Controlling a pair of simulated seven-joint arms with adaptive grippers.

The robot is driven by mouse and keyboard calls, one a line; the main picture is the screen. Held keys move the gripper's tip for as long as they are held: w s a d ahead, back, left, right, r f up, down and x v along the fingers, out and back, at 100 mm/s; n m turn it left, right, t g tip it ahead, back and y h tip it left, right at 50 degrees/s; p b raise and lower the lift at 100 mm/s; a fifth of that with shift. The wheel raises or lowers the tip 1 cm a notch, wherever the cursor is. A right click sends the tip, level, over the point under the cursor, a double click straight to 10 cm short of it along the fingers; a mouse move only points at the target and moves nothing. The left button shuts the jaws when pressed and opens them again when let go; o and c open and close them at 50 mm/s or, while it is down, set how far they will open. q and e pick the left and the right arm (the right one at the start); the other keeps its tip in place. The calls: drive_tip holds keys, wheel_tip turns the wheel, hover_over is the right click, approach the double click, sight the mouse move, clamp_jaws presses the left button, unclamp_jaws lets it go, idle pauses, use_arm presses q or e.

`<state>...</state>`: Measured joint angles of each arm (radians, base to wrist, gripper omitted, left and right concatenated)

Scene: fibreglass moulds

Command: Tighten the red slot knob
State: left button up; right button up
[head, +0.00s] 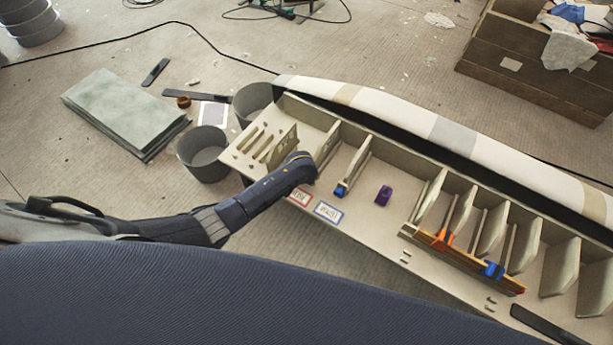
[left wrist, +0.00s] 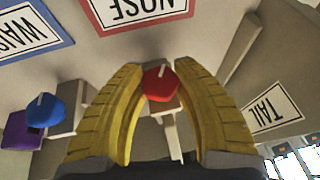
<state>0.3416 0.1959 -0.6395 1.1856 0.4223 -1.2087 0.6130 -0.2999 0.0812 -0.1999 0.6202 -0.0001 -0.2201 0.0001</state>
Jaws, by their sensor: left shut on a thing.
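The red slot knob (left wrist: 161,84) shows in the left wrist view, with a pale slot mark on its top, between my left gripper's two yellow fingers. My left gripper (left wrist: 164,100) is shut on it. In the head view my left arm comes in from the left, and its gripper end (head: 303,165) is over the left part of the pale ribbed mould (head: 405,257). The red knob is hidden there behind the arm. My right gripper is not in view.
A blue knob (left wrist: 45,111) and a purple piece (left wrist: 21,131) are beside the gripper. A red-bordered label (left wrist: 135,12) reads NOSE, and another label (left wrist: 270,108) reads TAIL. Ribs stand along the mould. An orange clamp (head: 442,240) and blue clamp (head: 492,270) sit further right.

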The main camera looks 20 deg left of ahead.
use_arm(q)
drive_tip(key=shift+w+d+r+y, duration=0.1)
drive_tip(key=shift+w+r+y, duration=0.05)
drive_tip(key=shift+y, duration=0.35)
drive_tip(key=shift+t, duration=0.3)
drive_tip(key=o, duration=1.3)
drive_tip(key=shift+v, duration=5.95)
drive_tip(key=shift+d, duration=0.2)
